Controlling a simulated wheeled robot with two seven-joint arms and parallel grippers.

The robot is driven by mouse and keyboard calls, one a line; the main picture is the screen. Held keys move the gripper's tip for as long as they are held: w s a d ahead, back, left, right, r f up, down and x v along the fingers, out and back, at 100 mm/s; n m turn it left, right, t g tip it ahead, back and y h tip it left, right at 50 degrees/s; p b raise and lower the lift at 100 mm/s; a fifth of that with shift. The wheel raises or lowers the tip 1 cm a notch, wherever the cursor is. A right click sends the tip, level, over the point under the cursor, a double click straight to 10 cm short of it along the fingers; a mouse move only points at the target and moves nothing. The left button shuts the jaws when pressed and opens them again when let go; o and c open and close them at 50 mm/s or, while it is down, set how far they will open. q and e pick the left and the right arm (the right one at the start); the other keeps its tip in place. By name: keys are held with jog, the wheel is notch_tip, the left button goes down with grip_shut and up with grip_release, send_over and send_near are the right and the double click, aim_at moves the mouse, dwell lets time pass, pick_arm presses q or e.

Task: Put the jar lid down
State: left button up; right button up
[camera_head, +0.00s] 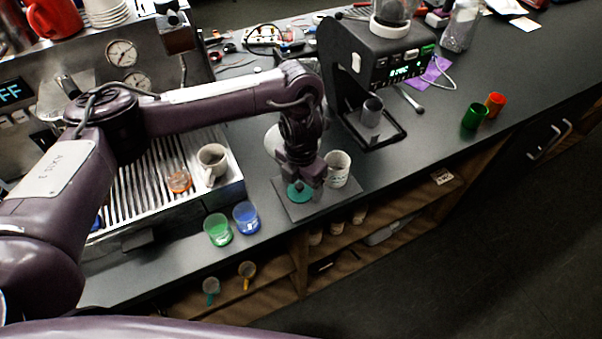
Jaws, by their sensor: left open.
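A round teal lid (294,197), which appears to be the jar lid, lies on a flat grey square plate (323,207) near the counter's front edge. My left gripper (304,187) points down directly over the lid, its jaws open. The gripper covers part of the lid, and I cannot tell whether the fingertips still touch it. A white cup with dark print (338,170) stands just right of the gripper. My right gripper is not in view.
A coffee machine with a slatted drip tray (163,165) stands on the left, a cup (212,163) on it. Green (218,229) and blue (247,217) cups stand near the front edge. A black grinder (375,60) stands behind.

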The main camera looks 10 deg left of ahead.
aim_at(301, 184)
pick_arm(q)
notch_tip(301, 184, up, 12)
jog(key=shift+b, duration=0.45)
jog(key=shift+r, duration=0.1)
dwell(0.3)
